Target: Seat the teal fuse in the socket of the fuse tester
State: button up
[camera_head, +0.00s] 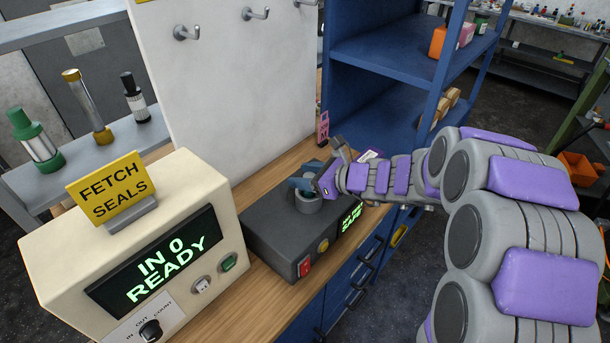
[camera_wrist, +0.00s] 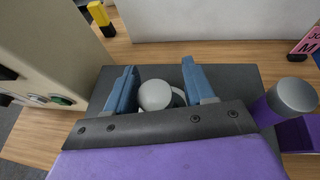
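The fuse tester is a dark grey box (camera_head: 290,235) on the wooden bench, with a grey round socket (camera_head: 308,204) on its top. My gripper (camera_head: 303,184) is low over this socket, its blue fingers pointing down. In the wrist view, my gripper (camera_wrist: 160,72) has its fingers apart on either side of a round light-grey cap (camera_wrist: 155,95). A grey ring edge shows beside the cap, and a gap shows between cap and right finger. The cap may be the fuse's top; no teal body is clearly visible, so I cannot tell how deep it sits.
A cream box (camera_head: 130,240) reading "IN 0 READY" stands left of the tester. A purple cylinder with a grey cap (camera_wrist: 291,96) stands close at right in the wrist view. A white panel (camera_head: 230,90) rises behind. Blue shelving (camera_head: 390,50) is at back right.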

jog(key=shift+o, duration=0.7)
jog(key=shift+a, duration=0.1)
jog(key=p+v, duration=0.3)
jog(key=v, duration=0.8)
jog(key=s+a+n+g+h, duration=0.2)
jog(key=s+n+g, duration=0.2)
jog(key=s+n, duration=0.5)
jog(key=s+a+n+g+h, duration=0.25)
jog(key=s+n, duration=0.25)
jog(key=s, duration=0.8)
jog(key=s+d+n+h, duration=0.2)
jog(key=s+d+n, duration=0.1)
jog(key=s+d, duration=0.1)
jog(key=s+d+n+g+h, duration=0.1)
jog(key=s+d+n+h, duration=0.2)
jog(key=s+d, duration=0.1)
jog(key=s+d+n+h, duration=0.2)
jog(key=s+d+n, duration=0.1)
jog(key=s+d, duration=0.2)
jog(key=shift+s+f+g, duration=0.25)
jog(key=shift+f+g, duration=0.1)
